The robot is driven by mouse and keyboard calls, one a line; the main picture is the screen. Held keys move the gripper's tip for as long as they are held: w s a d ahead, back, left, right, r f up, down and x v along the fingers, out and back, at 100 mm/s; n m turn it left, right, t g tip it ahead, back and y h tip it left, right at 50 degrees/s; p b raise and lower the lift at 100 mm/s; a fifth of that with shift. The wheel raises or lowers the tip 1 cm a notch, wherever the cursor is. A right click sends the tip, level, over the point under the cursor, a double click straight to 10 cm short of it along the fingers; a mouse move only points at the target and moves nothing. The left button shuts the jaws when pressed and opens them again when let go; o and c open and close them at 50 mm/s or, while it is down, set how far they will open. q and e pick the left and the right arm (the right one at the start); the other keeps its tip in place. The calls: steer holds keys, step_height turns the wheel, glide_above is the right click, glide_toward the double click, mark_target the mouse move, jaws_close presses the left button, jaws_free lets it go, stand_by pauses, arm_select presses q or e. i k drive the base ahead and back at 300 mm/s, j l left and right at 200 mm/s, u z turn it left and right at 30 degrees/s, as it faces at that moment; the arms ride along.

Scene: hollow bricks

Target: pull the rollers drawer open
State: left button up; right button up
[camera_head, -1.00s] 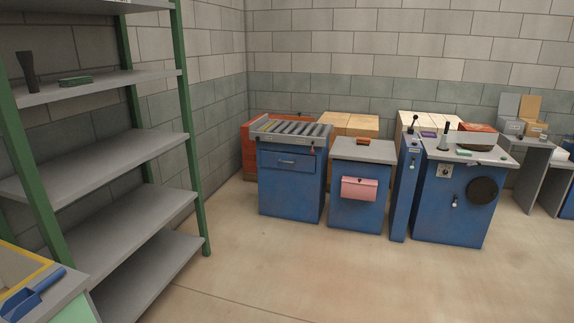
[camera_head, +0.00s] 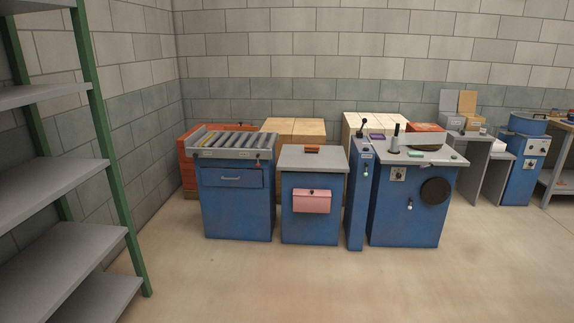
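Neither of my grippers shows in the head view.
Green-posted grey shelves (camera_head: 75,177) stand close on the left. Right of the roller cabinet are a blue cabinet with a pink flap (camera_head: 312,201), a narrow blue post (camera_head: 356,205) and a blue machine cabinet (camera_head: 405,217). The floor (camera_head: 290,285) before them is clear.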

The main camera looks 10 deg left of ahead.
mark_target(210, 176)
steer(key=i+j+u, duration=0.3)
steer(key=i, duration=0.6)
steer(key=i+u, duration=0.3)
steer(key=i, duration=0.65)
